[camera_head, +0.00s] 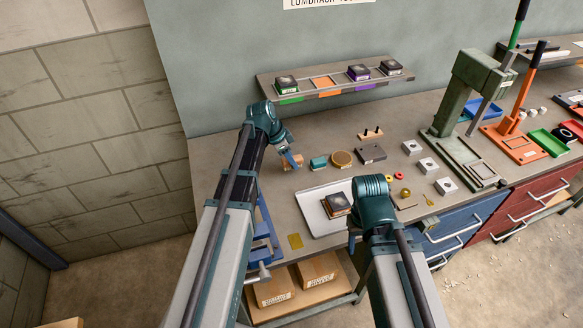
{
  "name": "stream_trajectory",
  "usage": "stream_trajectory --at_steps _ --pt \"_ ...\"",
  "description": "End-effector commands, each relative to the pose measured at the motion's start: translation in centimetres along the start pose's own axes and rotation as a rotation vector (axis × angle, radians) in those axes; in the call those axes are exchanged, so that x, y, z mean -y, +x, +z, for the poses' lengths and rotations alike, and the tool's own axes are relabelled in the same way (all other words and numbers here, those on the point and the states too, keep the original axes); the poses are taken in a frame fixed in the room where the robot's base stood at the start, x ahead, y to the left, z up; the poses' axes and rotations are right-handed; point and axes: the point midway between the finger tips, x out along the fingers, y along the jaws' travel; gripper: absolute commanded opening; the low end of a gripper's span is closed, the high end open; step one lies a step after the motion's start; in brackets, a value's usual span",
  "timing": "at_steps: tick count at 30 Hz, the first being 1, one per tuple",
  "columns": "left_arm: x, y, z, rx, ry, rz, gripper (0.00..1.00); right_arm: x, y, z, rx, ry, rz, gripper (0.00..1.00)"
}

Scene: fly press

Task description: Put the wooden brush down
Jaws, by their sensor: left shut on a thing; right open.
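The wooden brush (292,163) shows as a small tan block at the left part of the workbench top. My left gripper (291,158) is shut on it from above. The brush is at or just above the bench surface; I cannot tell whether it touches. The gripper hides part of it. My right gripper (354,240) is over the front edge of the bench, apart from the brush. Its fingers are mostly hidden behind its own wrist; it is open.
A white tray (313,212) holds a dark block (337,204). A shelf (335,83) runs along the wall. A green press (466,110) stands at right. Bare bench lies around the brush.

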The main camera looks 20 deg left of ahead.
Motion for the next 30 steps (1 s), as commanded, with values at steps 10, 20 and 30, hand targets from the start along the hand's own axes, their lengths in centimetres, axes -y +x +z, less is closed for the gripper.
stream_trajectory --at_steps 10,20,30 --pt "-0.2 3.1 1.4 0.000 0.000 0.001 0.00 0.3 3.4 -0.2 0.000 0.000 0.000 0.50" --pt "-0.2 3.5 1.5 0.000 0.000 0.000 0.00 0.4 3.8 -0.2 0.000 0.000 0.000 0.50" --pt "-0.2 3.3 1.4 0.000 0.000 0.000 0.67 0.3 3.5 -0.2 0.000 0.000 0.000 0.50"
